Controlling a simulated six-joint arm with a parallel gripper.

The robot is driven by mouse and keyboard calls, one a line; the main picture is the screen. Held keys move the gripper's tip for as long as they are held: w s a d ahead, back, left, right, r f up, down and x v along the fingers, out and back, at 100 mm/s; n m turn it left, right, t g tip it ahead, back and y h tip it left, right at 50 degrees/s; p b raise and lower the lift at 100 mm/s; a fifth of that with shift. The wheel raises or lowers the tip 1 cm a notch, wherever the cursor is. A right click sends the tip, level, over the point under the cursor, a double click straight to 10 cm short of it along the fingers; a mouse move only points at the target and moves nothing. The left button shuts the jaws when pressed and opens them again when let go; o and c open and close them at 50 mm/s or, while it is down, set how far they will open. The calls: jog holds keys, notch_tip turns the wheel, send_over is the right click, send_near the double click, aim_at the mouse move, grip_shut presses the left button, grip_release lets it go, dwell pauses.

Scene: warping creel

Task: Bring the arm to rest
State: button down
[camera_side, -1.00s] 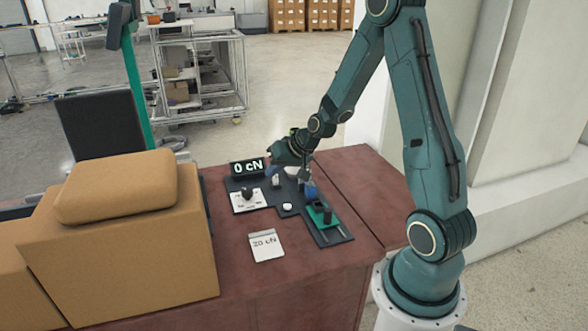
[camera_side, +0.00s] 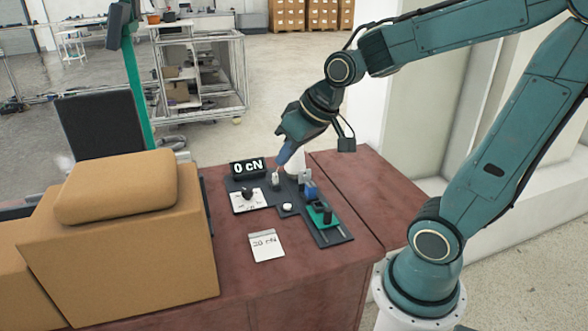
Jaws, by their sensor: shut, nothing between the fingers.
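My gripper (camera_side: 281,160) hangs from my teal arm above the back of the dark device plate (camera_side: 330,236). It points down and a little left, and its fingertips are small and partly hard to make out. It is shut and holds nothing that I can see. Below it on the plate are a small grey post (camera_side: 275,180), a blue part (camera_side: 310,190), a white round button (camera_side: 287,207) and a green slider with a black knob (camera_side: 322,214). Whether the fingertips touch the grey post cannot be told.
A display (camera_side: 248,167) reads 0 cN. A white card with a black knob (camera_side: 248,200) and a note reading 20 cN (camera_side: 266,246) lie on the red-brown table (camera_side: 240,290). The table's front right is clear.

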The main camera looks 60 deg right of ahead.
jog(key=s+a+r, duration=0.1)
jog(key=s, duration=0.5)
jog(key=s+a+r+n, duration=0.1)
jog(key=s+a+r, duration=0.1)
jog(key=s, duration=0.3)
jog(key=shift+s+a+n+g, duration=0.3)
jog(key=shift+s, duration=0.1)
